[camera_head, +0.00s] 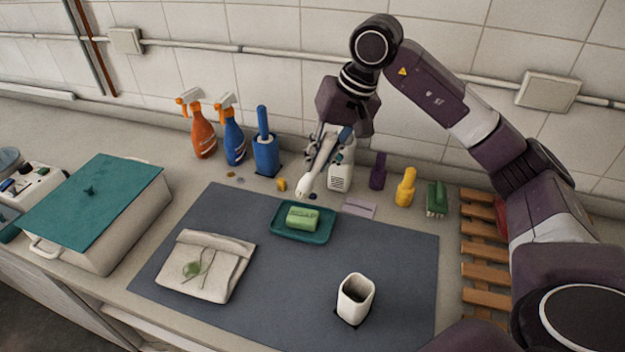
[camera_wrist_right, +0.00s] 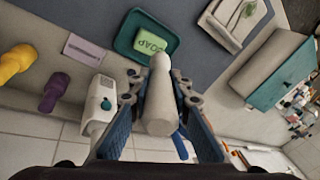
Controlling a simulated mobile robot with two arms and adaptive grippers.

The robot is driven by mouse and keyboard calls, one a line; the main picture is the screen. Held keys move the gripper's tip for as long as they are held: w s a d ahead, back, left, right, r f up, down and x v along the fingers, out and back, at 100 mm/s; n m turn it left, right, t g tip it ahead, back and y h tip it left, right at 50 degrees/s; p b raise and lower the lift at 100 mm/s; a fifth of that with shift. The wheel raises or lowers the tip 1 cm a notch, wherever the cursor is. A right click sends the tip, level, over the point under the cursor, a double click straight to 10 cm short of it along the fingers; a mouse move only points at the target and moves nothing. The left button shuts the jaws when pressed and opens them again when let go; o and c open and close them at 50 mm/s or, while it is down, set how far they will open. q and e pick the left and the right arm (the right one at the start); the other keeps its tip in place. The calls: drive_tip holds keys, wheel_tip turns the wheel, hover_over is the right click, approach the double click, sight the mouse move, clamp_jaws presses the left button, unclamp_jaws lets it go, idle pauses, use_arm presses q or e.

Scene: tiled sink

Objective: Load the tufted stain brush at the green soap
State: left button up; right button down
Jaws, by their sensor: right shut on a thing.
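The tufted stain brush (camera_head: 314,172) is pale cream, held tilted with its rounded end down, near the back edge of the soap dish. My right gripper (camera_head: 325,148) is shut on it; in the right wrist view the brush (camera_wrist_right: 160,112) lies between the two fingers. The green soap (camera_head: 302,217) rests in a teal dish (camera_head: 274,226). In the right wrist view the soap (camera_wrist_right: 150,41), lettered SOAP, lies just beyond the brush end, which overlaps the dish rim; contact cannot be told. The bristles are not clearly visible. My left gripper is in neither view.
A folded cloth with a green stain (camera_head: 212,283) and an empty white cup (camera_head: 355,300) are on the grey mat (camera_head: 275,290). Spray bottles (camera_head: 203,138) and a white container (camera_head: 341,178) stand behind. A teal-lidded box (camera_head: 120,235) is left, a wooden rack (camera_head: 485,270) right.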

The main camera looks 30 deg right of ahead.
sight(314, 184)
drive_tip(key=shift+w+d, duration=0.15)
drive_tip(key=shift+w, duration=0.1)
drive_tip(key=shift+s+a+f+b, duration=0.2)
drive_tip(key=shift+a+f+b, duration=0.1)
drive_tip(key=shift+f+b, duration=0.25)
wheel_tip(314, 184, down, 4)
drive_tip(key=b, duration=0.2)
drive_tip(key=shift+w+d+r+b, duration=0.1)
drive_tip(key=shift+d+r+b, duration=0.05)
drive_tip(key=shift+r+b, duration=0.15)
drive_tip(key=shift+f+b, duration=0.3)
drive_tip(key=shift+f, duration=0.2)
drive_tip(key=shift+f+b, duration=0.65)
drive_tip(key=shift+f, duration=0.1)
idle(1.2)
